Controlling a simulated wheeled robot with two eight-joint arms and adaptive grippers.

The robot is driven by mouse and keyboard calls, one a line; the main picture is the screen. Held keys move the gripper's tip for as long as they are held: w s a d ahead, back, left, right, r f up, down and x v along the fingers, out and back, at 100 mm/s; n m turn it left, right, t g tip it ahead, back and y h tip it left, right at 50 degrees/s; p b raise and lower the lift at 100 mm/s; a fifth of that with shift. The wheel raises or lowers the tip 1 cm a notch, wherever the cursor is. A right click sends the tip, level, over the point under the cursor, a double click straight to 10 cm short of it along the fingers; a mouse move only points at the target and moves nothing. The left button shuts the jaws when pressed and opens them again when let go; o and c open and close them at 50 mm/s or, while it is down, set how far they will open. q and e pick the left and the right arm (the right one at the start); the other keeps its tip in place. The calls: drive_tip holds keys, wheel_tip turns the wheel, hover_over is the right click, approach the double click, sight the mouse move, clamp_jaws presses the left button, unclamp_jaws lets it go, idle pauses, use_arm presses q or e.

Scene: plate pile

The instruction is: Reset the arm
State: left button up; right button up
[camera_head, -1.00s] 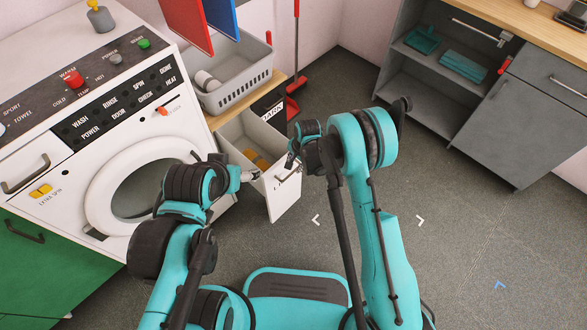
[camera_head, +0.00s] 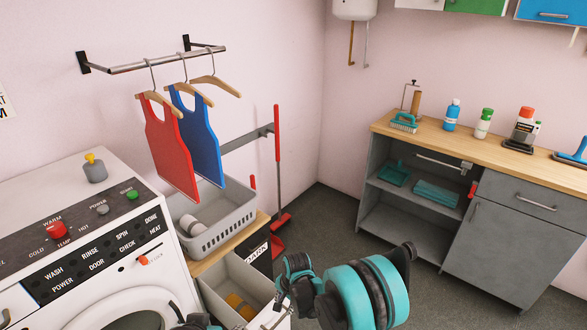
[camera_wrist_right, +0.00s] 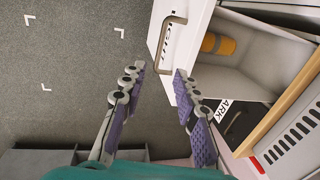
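My right gripper (camera_head: 283,298) is at the lower middle of the head view, in front of the open drawer. In the right wrist view its two purple-padded fingers (camera_wrist_right: 159,70) are apart, with nothing between them. The fingertips are near the white drawer front and its metal handle (camera_wrist_right: 168,32); I cannot tell the exact gap. My right arm (camera_head: 365,295) is teal and black. Only a dark piece of my left arm (camera_head: 195,322) shows at the bottom edge of the head view, and the left gripper is not seen.
The open drawer (camera_head: 222,270) holds yellow-orange items. A grey basket (camera_head: 232,222) stands above it, beside the white washing machine (camera_head: 95,215). Red and blue garments hang on a rail. A grey cabinet (camera_head: 515,245) with a wooden top is at right, with floor between.

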drive_tip(key=s+d+r+n+t, duration=0.1)
drive_tip(key=s+d+r, duration=0.1)
drive_tip(key=d+r, duration=0.35)
drive_tip(key=s+d+r+n+t, duration=0.1)
drive_tip(key=s+d+r, duration=0.2)
drive_tip(key=r, duration=0.6)
drive_tip(key=s+d+r+n+t, duration=0.1)
drive_tip(key=s+d+r+n, duration=0.1)
drive_tip(key=d+r, duration=0.35)
drive_tip(key=s+d+r+n+t+h, duration=0.1)
drive_tip(key=s+d+r, duration=0.2)
drive_tip(key=s, duration=0.4)
drive_tip(key=s+d+r+n+t, duration=0.1)
drive_tip(key=s+d+r+n, duration=0.1)
drive_tip(key=s+d, duration=0.3)
drive_tip(key=s, duration=0.3)
drive_tip(key=shift+s+r+n+t+h, duration=0.15)
drive_tip(key=shift+r+n+t+h, duration=0.15)
drive_tip(key=shift+r+t+h, duration=0.1)
